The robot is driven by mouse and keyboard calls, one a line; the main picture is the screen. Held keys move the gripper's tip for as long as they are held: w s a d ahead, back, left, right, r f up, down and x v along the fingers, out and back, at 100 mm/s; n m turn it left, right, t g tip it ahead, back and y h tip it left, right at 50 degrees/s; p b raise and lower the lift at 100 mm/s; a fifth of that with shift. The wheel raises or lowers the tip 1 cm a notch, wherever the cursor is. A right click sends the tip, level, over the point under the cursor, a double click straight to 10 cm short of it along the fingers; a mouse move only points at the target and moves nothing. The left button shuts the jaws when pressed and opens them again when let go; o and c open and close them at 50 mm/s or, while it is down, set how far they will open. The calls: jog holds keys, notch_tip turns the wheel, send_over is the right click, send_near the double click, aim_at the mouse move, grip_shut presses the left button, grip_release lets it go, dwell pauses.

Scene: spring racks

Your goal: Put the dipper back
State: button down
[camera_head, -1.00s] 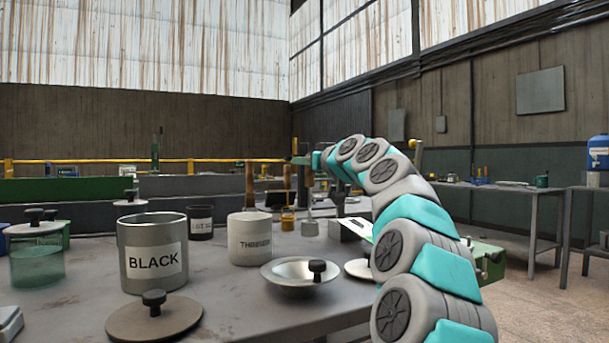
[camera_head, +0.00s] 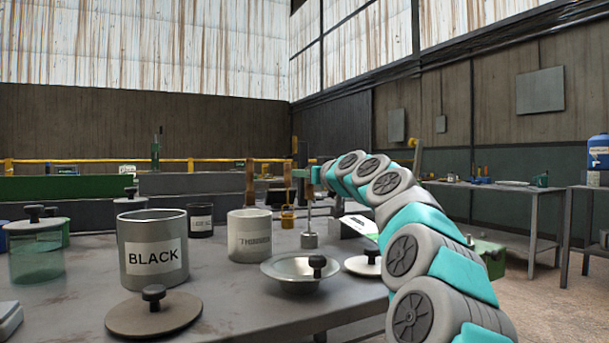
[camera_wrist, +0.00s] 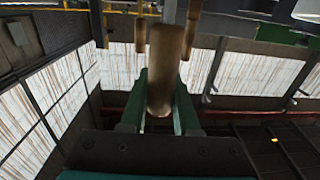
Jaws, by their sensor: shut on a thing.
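My gripper (camera_head: 314,174) reaches over the far part of the bench in the head view. In the wrist view its green fingers (camera_wrist: 160,118) are shut on the wooden handle of a dipper (camera_wrist: 166,65). The dipper's thin rod and grey cylindrical cup (camera_head: 309,240) hang below my gripper in the head view, roughly upright. I cannot tell whether the cup touches the bench. Other wooden handles (camera_head: 250,180) stand close by on the left, one above an amber cup (camera_head: 287,219). A second handle (camera_wrist: 140,34) shows beside the held one in the wrist view.
The bench (camera_head: 235,300) holds a BLACK pot (camera_head: 151,278), a thinner pot (camera_head: 248,252), a dark labelled tin (camera_head: 200,233), a shallow metal bowl (camera_head: 290,284), loose lids (camera_head: 153,315) and a greenish glass jar (camera_head: 36,265). A white-faced box (camera_head: 352,227) stands right of the dipper.

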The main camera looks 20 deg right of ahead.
jog(key=c, duration=0.6)
grip_release()
jog(key=shift+c, duration=0.2)
jog(key=s+d, duration=0.1)
jog(key=s, duration=1.1)
jog(key=shift+d+r, duration=0.1)
